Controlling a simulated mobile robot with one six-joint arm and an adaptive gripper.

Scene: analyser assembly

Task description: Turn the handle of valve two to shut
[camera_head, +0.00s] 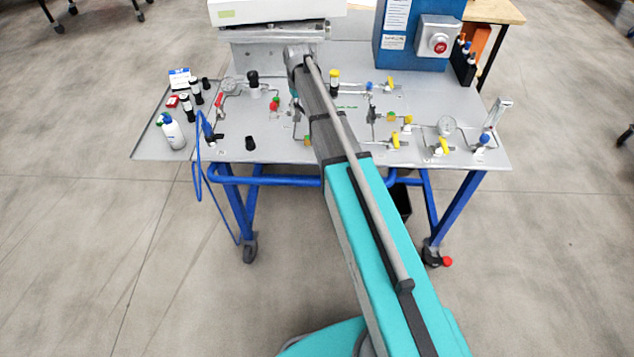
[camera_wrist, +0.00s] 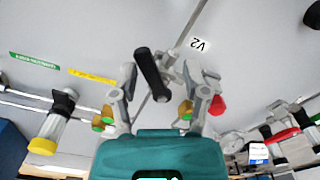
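Valve two, marked by a V2 label (camera_wrist: 200,45), is in the upper middle of the wrist view. Its black handle (camera_wrist: 152,74) stands out towards the camera, between the fingers of my gripper (camera_wrist: 164,82). The grey valve body (camera_wrist: 170,68) sits on a thin metal pipe just beyond the handle. The fingers are apart, one on each side of the handle, with visible gaps. I cannot tell how deep the handle reaches between them. In the head view my arm hides this valve and most of my gripper.
The grey panel table (camera_head: 275,150) carries pipes and several yellow-handled valves (camera_head: 418,143) to the right of my arm. A white bottle (camera_head: 172,131) stands at the left. A blue box with a red button (camera_head: 439,44) is at the back right.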

